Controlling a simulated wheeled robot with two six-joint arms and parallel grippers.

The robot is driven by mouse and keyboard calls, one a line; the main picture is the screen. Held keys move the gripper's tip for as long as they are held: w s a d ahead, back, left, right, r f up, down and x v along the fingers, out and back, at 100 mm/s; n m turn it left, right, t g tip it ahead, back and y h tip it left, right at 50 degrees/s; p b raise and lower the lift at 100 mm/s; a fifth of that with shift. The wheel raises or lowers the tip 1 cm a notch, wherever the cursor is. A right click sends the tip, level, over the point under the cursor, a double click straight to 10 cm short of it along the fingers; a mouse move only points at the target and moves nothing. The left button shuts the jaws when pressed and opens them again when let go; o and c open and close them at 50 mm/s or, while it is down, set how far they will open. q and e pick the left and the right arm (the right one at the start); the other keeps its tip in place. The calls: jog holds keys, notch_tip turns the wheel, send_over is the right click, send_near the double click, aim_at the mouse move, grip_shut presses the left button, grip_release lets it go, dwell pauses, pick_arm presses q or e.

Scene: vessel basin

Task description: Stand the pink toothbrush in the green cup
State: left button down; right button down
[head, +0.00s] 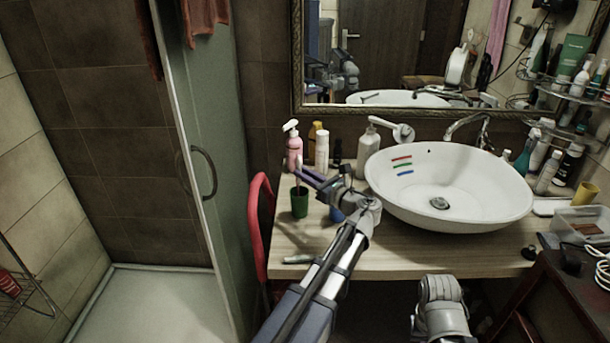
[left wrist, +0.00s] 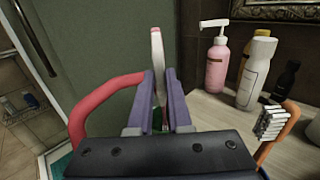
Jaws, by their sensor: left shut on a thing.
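The pink toothbrush (left wrist: 157,48) is pale with a pink tip and stands nearly upright between the purple fingers of my left gripper (left wrist: 160,85). In the head view my left gripper (head: 306,176) is shut on the toothbrush (head: 298,172) just above the green cup. The green cup (head: 299,203) stands upright on the counter, directly below the brush. A bit of green (left wrist: 159,122) shows between the fingers in the left wrist view. The brush's lower end is hidden, so I cannot tell how far it is inside the cup. My right gripper's fingers are not visible.
A blue cup (head: 337,214) stands right of the green one, partly behind my arm. An orange toothbrush (left wrist: 270,122) is close at right. A pink pump bottle (head: 293,150) and other bottles stand behind. The white basin (head: 450,205) is at right, a red chair (head: 258,220) at left.

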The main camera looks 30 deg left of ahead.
pick_arm(q)
jog(key=c, duration=0.8)
grip_release()
jog(key=shift+o, duration=0.2)
jog(key=v, duration=0.7)
jog(key=shift+s+d, duration=0.15)
jog(key=shift+d, duration=0.25)
